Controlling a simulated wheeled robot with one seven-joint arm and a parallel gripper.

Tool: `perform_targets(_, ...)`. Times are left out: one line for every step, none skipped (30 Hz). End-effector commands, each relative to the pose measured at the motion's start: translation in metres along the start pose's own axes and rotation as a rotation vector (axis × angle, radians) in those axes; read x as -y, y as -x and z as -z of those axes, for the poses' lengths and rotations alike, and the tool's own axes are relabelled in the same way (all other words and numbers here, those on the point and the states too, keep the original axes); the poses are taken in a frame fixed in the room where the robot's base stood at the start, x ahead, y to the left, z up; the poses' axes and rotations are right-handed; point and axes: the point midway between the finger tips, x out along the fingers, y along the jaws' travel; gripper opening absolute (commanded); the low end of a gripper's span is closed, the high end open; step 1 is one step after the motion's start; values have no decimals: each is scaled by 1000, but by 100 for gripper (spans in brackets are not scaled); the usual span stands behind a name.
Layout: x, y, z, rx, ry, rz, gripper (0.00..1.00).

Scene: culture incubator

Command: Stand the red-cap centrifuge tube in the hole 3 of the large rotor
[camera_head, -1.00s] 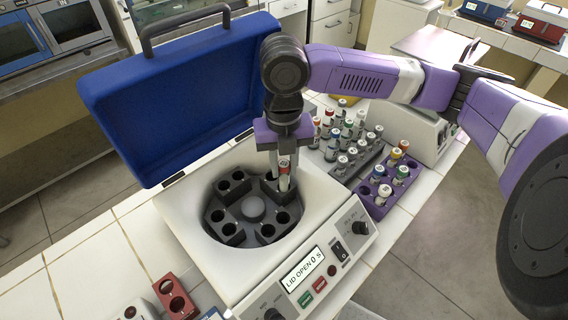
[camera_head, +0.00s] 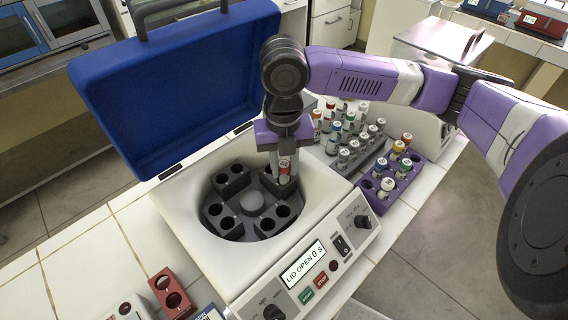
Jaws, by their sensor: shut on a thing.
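My gripper (camera_head: 284,162) points straight down over the back right of the centrifuge bowl. It is shut on the red-cap centrifuge tube (camera_head: 284,171), held upright between its fingers with a little red showing. The large rotor (camera_head: 252,201) sits in the open centrifuge, with a round hub and several dark buckets with paired round holes. The tube's lower end is at the back right bucket (camera_head: 268,184), which the tube and gripper partly hide. I cannot tell whether the tip is inside a hole or above it. Hole numbers are not readable.
The blue lid (camera_head: 175,90) stands open behind the bowl. A grey rack of tubes (camera_head: 368,160) and a purple rack (camera_head: 408,184) stand at right. A red holder (camera_head: 172,292) lies front left.

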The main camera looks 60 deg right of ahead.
Motion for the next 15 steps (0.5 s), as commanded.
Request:
perform_targets(0, -4, 0, 0, 0, 0, 0)
perform_targets(0, -5, 0, 0, 0, 0, 0)
perform_targets(0, -7, 0, 0, 0, 0, 0)
perform_targets(0, -8, 0, 0, 0, 0, 0)
perform_targets(0, -9, 0, 0, 0, 0, 0)
perform_targets(0, -9, 0, 0, 0, 0, 0)
perform_targets(0, -10, 0, 0, 0, 0, 0)
perform_targets(0, -10, 0, 0, 0, 0, 0)
perform_targets(0, -10, 0, 0, 0, 0, 0)
perform_targets(0, -9, 0, 0, 0, 0, 0)
perform_targets(0, -9, 0, 0, 0, 0, 0)
perform_targets(0, -9, 0, 1, 0, 0, 0)
perform_targets(0, -9, 0, 1, 0, 0, 0)
perform_targets(0, -9, 0, 1, 0, 0, 0)
perform_targets(0, -9, 0, 1, 0, 0, 30)
